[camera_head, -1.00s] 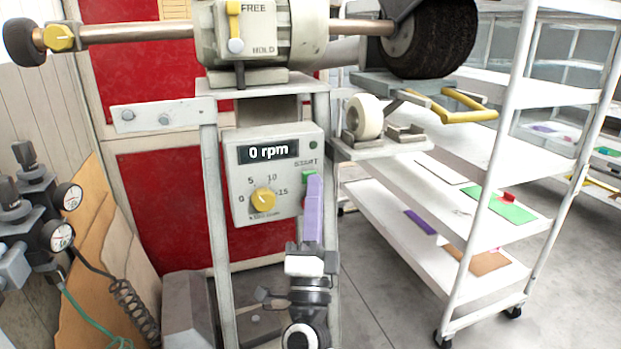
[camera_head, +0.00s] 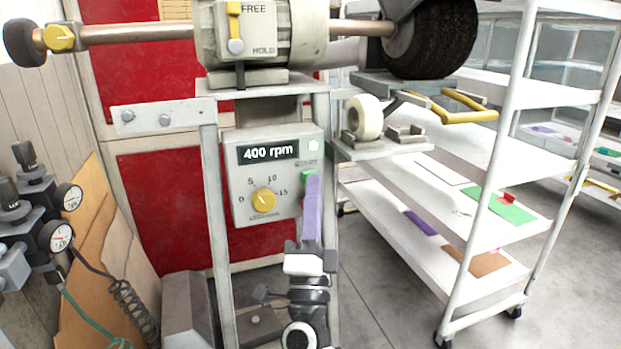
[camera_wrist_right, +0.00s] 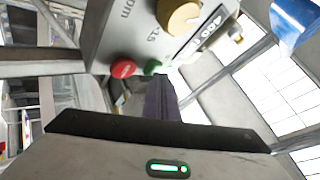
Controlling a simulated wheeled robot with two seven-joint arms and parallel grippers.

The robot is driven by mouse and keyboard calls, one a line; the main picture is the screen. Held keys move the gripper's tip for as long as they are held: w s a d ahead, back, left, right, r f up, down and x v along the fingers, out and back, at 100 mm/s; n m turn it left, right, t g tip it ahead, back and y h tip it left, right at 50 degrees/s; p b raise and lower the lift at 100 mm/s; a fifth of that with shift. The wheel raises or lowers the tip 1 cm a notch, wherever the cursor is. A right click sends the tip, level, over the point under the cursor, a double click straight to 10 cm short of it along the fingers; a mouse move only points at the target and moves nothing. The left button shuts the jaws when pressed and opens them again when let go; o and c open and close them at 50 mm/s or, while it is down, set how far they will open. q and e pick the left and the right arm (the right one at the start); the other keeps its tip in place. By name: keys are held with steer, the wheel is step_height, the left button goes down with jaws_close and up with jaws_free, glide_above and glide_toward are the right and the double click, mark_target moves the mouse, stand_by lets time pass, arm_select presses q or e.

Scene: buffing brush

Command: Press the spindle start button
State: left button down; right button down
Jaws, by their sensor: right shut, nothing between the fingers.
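Whether the tip still touches the button I cannot tell. My left gripper is out of view.
Above the box are the spindle motor (camera_head: 262,40) and a dark brush wheel (camera_head: 430,40). A small white roller (camera_head: 364,117) sits on a bracket to the right. A white shelf cart (camera_head: 400,190) stands at the right, and gauges (camera_head: 62,236) at the left.

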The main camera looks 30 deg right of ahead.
steer(key=shift+s+a, duration=0.15)
steer(key=shift+s, duration=0.55)
steer(key=s+p, duration=0.1)
steer(key=s, duration=0.1)
steer(key=s+a+p, duration=0.1)
steer(key=s, duration=0.1)
steer(key=shift+s+a, duration=0.1)
steer(key=shift+s, duration=0.3)
